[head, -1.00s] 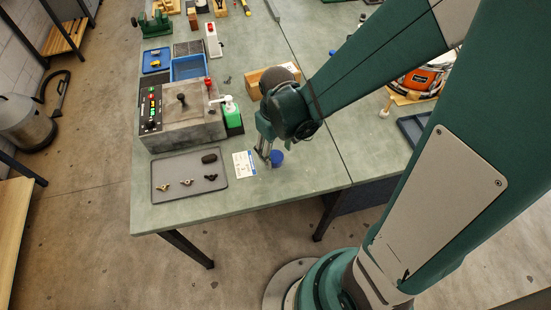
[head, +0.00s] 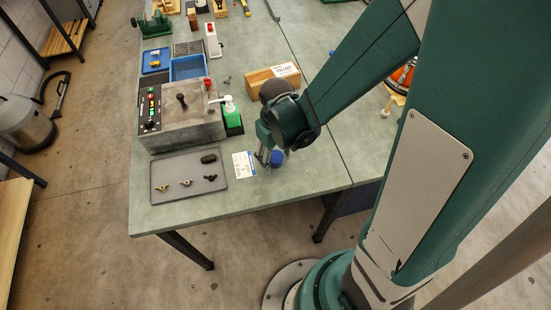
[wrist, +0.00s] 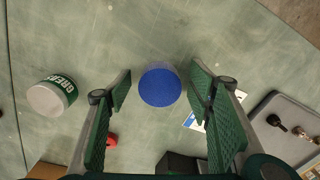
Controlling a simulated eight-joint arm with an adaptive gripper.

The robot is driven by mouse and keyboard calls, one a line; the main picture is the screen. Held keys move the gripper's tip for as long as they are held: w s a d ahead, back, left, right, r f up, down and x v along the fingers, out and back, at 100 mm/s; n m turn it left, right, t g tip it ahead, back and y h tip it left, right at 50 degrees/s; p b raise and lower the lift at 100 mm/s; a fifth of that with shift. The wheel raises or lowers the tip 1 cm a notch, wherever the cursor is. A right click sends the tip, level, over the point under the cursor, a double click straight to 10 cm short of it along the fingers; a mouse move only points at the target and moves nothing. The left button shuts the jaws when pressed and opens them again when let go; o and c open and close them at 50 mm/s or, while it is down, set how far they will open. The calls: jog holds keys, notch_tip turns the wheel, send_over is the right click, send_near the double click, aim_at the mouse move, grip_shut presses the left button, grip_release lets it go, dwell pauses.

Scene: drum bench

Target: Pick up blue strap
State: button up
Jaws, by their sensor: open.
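A round, flat-topped blue thing (wrist: 160,87) stands on the bench; it is the only blue item by my gripper, and I cannot make out a strap shape. It also shows in the head view (head: 278,157), partly covered by my gripper. My gripper (head: 270,162) points down over the bench's near part. In the wrist view my gripper (wrist: 160,84) is open, one finger left and one right of the blue thing, with a gap on both sides. Nothing is held. I cannot tell the height of the fingertips against it.
A white grease tub (wrist: 52,95) lies left in the wrist view. A printed card (head: 244,164) and a grey tray (head: 160,198) with small fittings are left of the gripper.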

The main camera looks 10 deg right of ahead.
aim_at(276, 157)
jog(key=shift+c, duration=0.3)
jog(key=c, duration=0.9)
jog(key=shift+r, duration=0.1)
jog(key=shift+r+p, duration=1.05)
jog(key=shift+r, duration=3.85)
